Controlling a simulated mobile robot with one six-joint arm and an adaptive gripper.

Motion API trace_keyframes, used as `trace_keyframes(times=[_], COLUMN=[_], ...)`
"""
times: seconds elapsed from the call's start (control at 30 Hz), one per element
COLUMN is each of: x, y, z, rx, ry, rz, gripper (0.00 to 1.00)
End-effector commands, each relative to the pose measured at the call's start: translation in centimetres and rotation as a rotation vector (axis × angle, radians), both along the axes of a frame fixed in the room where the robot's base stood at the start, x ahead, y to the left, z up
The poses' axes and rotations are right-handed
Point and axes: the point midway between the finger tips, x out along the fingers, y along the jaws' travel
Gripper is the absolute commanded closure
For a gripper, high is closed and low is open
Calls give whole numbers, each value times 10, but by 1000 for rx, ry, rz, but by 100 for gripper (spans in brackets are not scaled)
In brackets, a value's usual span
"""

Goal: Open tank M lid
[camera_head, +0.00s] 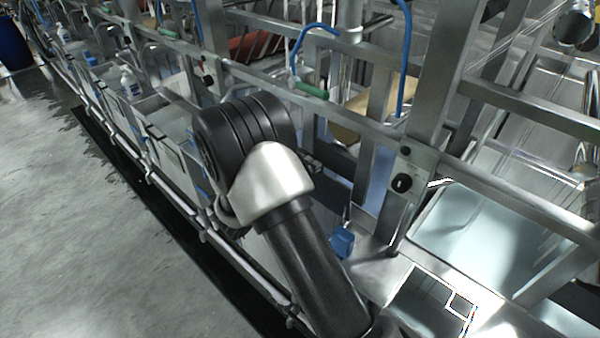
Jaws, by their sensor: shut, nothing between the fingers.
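I can read no letter on any tank, so I cannot tell which one is tank M. A wide pale panel (485,240), which may be a tank lid or a liquid surface, lies in a metal frame at the right. A smaller dark opening or panel (425,298) with a bright-edged square piece sits at the lower right. My arm, black with a silver joint, crosses the middle and hides part of the tank row. My gripper cannot be made out; it is outside the picture or behind my arm.
Metal frame bars (430,130) stand close to my arm. Blue hoses (318,28) hang at the top. Several open tanks (155,115) line the left, with a white bottle (130,82) among them. A rail runs along the tanks. The grey floor (75,230) at the left is clear.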

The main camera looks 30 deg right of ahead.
Motion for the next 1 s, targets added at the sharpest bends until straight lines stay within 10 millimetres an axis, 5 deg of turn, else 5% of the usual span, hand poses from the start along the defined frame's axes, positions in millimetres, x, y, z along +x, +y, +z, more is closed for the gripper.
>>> trace_keyframes(times=[0.47, 1.0], x=[2, 25], y=[-5, -72], z=[4, 12], rx=[14, 246], ry=[5, 88], rz=[-2, -3], gripper=[100, 100])
